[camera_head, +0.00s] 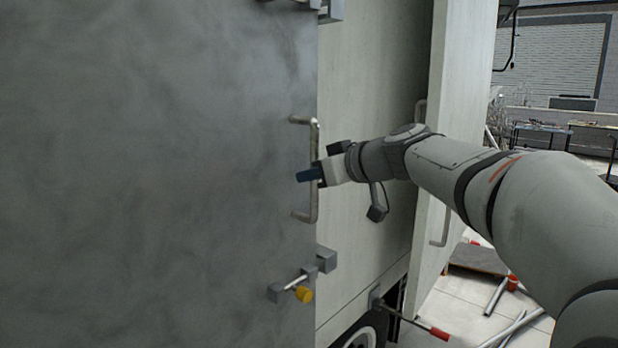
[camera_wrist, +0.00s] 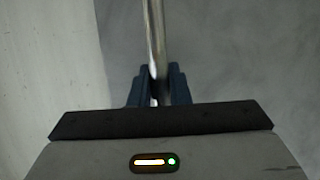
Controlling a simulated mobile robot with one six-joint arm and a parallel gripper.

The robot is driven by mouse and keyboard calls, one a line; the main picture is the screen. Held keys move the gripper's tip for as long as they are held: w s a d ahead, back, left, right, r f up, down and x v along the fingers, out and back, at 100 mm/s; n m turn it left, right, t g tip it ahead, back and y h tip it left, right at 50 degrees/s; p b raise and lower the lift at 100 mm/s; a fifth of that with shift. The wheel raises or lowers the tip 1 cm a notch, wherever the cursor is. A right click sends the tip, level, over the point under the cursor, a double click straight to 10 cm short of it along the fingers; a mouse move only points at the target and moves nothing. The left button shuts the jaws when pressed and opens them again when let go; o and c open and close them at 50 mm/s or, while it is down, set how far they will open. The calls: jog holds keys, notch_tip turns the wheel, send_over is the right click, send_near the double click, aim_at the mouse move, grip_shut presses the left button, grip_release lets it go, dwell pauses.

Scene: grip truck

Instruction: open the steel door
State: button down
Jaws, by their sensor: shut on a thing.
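The steel door (camera_head: 160,180) is a large grey mottled panel filling the left of the head view. Its upright bar handle (camera_head: 315,135) stands near the door's right edge. My gripper (camera_head: 309,174) reaches in from the right, and its blue fingers are shut on the middle of the handle. In the wrist view the handle (camera_wrist: 154,40) runs down between the blue fingertips (camera_wrist: 157,87). The door surface (camera_wrist: 230,50) lies behind it. A latch with a yellow knob (camera_head: 304,295) sits on the door below the handle.
A pale truck wall (camera_head: 370,70) lies right of the door's edge. A second pale panel (camera_head: 460,70) with its own handle stands out behind my arm. A red-tipped rod (camera_head: 440,333) sticks out low by a wheel (camera_head: 362,338). Pipes (camera_head: 495,297) lie on the floor at right.

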jog(key=shift+s+d+b, duration=1.8)
jog(key=shift+s+d, duration=0.25)
jog(key=s+d+b, duration=0.4)
jog(key=s, duration=0.1)
jog(key=shift+d, duration=0.15)
